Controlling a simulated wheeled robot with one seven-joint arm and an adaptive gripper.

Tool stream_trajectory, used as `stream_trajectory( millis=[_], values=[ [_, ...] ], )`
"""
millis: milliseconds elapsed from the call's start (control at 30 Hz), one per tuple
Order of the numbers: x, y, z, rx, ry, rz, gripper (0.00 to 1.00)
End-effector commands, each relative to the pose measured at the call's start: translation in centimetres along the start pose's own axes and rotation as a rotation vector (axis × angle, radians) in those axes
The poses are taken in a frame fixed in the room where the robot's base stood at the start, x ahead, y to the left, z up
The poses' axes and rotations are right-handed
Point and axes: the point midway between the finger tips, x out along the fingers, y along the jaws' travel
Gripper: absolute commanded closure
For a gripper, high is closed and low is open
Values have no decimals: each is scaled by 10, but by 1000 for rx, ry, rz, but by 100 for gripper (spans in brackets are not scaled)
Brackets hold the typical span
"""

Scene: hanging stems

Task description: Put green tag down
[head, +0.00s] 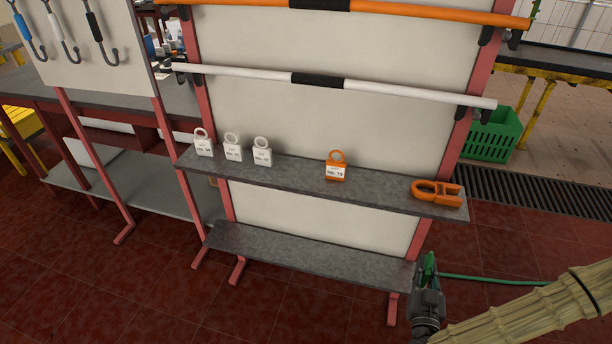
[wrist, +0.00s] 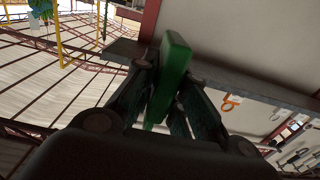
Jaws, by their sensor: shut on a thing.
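My gripper (head: 428,290) is at the lower right in the head view, just right of the lower shelf's right end. In the wrist view my gripper (wrist: 170,90) is shut on the green tag (wrist: 175,60), a flat green block held tilted between the fingers. Only a small part of the green tag (head: 429,263) shows in the head view. It appears to be in the air, but its exact distance from the shelf edge is hard to tell.
The upper grey shelf (head: 300,180) holds several white tags (head: 233,147), an orange tag (head: 336,168) and an orange clip (head: 436,193). The lower shelf (head: 310,258) is bare. Red posts (head: 425,240) frame the rack. A green crate (head: 492,135) stands behind, right.

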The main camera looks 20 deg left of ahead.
Motion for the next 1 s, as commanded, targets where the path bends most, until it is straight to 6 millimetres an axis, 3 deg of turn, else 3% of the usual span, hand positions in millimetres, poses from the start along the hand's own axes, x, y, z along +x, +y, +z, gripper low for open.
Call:
stream_trajectory(
  millis=[200, 500, 1000],
  values=[
    [30, -26, -25, 14, 6, -19, 100],
    [60, -58, -68, 21, 3, -35, 100],
    [80, -94, -137, 3, 8, -26, 100]
  ],
)
